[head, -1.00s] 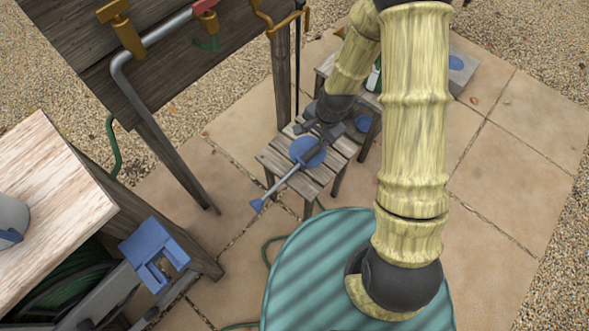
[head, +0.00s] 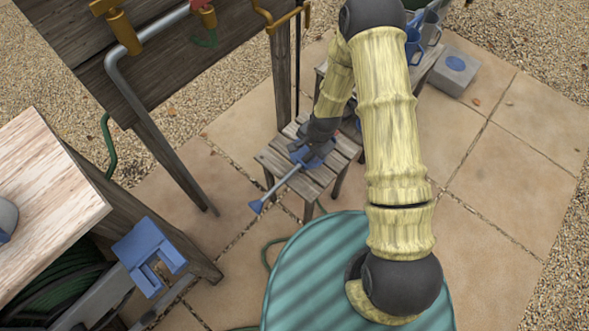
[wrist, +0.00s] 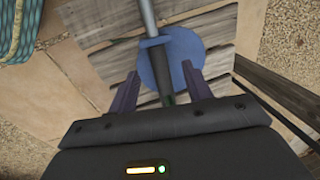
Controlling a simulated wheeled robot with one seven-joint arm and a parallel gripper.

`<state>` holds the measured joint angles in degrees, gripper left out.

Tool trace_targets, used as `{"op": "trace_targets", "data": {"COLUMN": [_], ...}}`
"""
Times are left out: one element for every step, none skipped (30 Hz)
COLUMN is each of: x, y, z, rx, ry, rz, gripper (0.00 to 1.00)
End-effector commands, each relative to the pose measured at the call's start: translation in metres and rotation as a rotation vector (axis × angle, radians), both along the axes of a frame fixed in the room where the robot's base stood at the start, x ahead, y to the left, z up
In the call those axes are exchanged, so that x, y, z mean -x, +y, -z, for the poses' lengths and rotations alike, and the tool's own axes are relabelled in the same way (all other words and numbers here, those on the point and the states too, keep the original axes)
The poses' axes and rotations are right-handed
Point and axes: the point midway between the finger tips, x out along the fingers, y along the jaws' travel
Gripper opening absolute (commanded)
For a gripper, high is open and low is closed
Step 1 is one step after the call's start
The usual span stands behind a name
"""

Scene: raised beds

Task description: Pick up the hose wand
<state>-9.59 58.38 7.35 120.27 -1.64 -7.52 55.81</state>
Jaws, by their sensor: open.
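The hose wand (head: 281,187) has a thin grey shaft with a flared blue end. It lies across a small slatted wooden stool (head: 322,184), its blue end sticking out past the stool's left edge. My gripper (head: 303,152) is low over the stool at the wand's other end. In the wrist view the open fingers (wrist: 160,84) stand on either side of the wand's dark handle (wrist: 165,92), with gaps showing on both sides. A round blue patch (wrist: 205,52) lies beneath the wand. In the head view my arm hides part of the handle end.
A ribbed teal round top (head: 318,265) stands in front. A wooden bench (head: 45,195) is at the left, with a blue holder (head: 148,250) at its side. A dark plank panel with a pipe (head: 118,80) is behind. A grey box (head: 455,72) stands back right. Paving at right is clear.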

Motion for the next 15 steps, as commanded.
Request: {"op": "trace_targets", "data": {"x": [0.0,0.0,0.0,0.0,0.0,0.0,-0.001,-0.001,-0.003,-0.003,-0.004,-0.005,-0.006,-0.007,-0.007], "y": [0.0,0.0,0.0,0.0,0.0,0.0,0.0,0.0,0.0,0.0,0.0,0.0,0.0,0.001,0.002], "z": [0.0,0.0,0.0,0.001,0.002,0.005,0.008,0.012,0.018,0.023,0.028,0.034,0.038,0.042,0.046], "rx": [0.0,0.0,0.0,0.001,0.0,0.0,0.001,0.0,0.001,0.0,0.001,0.001,0.0,0.001,0.001], "ry": [0.0,0.0,0.0,0.001,0.001,0.001,0.002,0.003,0.002,0.003,0.003,0.003,0.003,0.003,0.003], "rz": [0.0,0.0,0.0,0.0,0.0,0.0,0.0,0.001,0.0,0.0,-0.001,0.0,0.0,0.0,-0.001], "gripper": [0.49,0.49,0.49,0.49,0.49,0.49,0.49,0.49,0.49,0.49,0.49,0.49,0.49,0.49,0.49]}}
